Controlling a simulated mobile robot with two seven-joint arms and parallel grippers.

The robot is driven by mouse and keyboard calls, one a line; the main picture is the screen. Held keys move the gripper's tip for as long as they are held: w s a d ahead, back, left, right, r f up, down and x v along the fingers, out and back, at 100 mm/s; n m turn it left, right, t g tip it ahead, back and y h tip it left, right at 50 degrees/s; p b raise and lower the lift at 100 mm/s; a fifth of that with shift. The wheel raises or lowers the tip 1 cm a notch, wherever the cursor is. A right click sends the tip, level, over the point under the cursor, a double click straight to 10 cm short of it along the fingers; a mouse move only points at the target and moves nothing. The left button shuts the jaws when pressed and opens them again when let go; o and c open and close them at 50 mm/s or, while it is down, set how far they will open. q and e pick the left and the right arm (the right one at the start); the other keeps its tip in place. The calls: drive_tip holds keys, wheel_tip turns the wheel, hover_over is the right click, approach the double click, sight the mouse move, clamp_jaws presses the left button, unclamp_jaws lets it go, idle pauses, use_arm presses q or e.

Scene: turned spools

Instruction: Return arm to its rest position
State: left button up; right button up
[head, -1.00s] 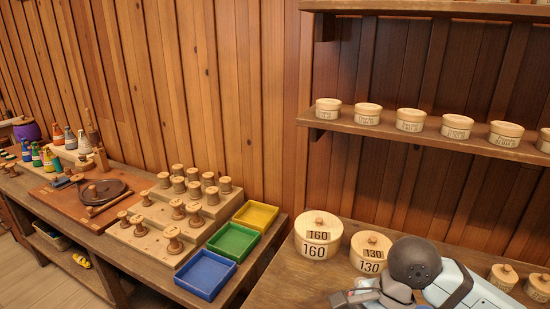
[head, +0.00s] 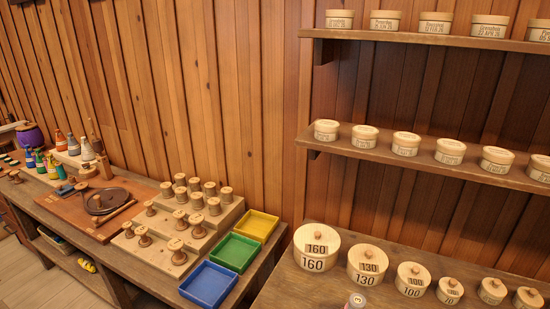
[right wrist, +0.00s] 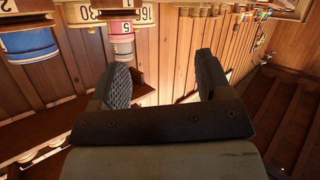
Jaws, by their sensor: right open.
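My right gripper (right wrist: 163,78) shows in the right wrist view, with its two dark fingers spread apart and nothing between them. It is out of the head view, and I cannot see my left gripper in either view. Beyond the left finger in the right wrist view, a small pink-banded item marked 5 (right wrist: 122,28) appears upside down, apart from the fingers. A blue-banded round item (right wrist: 28,44) is at the far left of that view.
Round wooden boxes, including 160 (head: 316,248) and 130 (head: 367,264), stand in a row on the right bench. Above them is a shelf (head: 420,158) with lidded boxes. The left bench holds a stepped spool stand (head: 205,228) and blue (head: 208,285), green (head: 235,253) and yellow (head: 257,226) trays.

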drive_tip(key=s+d+f+m+g, duration=0.1)
drive_tip(key=s+f+m+g, duration=0.1)
drive_tip(key=s+f, duration=0.2)
drive_tip(key=shift+s+f+h, duration=0.2)
drive_tip(key=shift+s+h, duration=0.05)
drive_tip(key=shift+h, duration=0.05)
idle(0.5)
